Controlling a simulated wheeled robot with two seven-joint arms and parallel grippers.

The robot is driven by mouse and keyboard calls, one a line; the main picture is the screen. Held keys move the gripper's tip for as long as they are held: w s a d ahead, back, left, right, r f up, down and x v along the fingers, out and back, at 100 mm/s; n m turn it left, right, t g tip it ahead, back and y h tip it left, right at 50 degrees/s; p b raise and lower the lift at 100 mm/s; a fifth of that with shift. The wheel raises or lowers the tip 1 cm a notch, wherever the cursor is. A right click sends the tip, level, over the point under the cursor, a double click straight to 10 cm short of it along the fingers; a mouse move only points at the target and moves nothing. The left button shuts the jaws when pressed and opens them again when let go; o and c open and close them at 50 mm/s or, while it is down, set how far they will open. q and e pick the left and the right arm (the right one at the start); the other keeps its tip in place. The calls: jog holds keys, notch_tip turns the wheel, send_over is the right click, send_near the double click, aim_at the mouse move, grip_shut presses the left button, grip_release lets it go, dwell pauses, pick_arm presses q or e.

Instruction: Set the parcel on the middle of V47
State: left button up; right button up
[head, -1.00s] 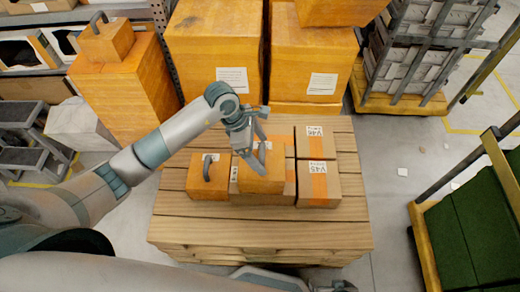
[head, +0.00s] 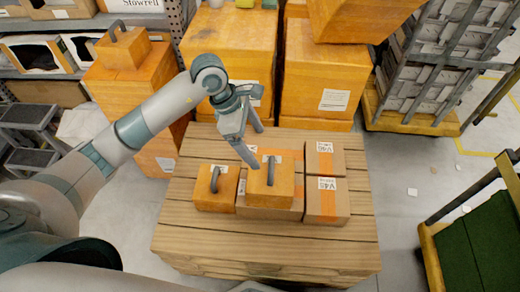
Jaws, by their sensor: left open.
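An orange wooden-looking box with a dark upright handle, which I take as the parcel (head: 270,190), stands upright on top of a cardboard carton with an orange tape strip (head: 257,213). It covers most of that carton's top, and I cannot read V47 on any carton. A similar orange box with a handle (head: 214,195) stands to its left on the wooden pallet (head: 200,242). My left gripper (head: 256,148) is open and empty, above and behind the parcel's handle, with its fingers apart from the handle. My right gripper is not in view.
Cartons V45 (head: 327,207) and V46 (head: 330,160) stand to the parcel's right. Large orange boxes (head: 325,85) rise close behind the pallet. A grey rack (head: 425,60) and a green-decked cart (head: 475,245) stand to the right. The pallet's front strip is bare.

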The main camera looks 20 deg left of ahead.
pick_arm(q)
jog(key=shift+a+r, duration=0.1)
jog(key=shift+r, duration=0.2)
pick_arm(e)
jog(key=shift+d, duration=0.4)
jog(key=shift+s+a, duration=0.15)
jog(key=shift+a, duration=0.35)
pick_arm(q)
jog(key=shift+s, duration=0.1)
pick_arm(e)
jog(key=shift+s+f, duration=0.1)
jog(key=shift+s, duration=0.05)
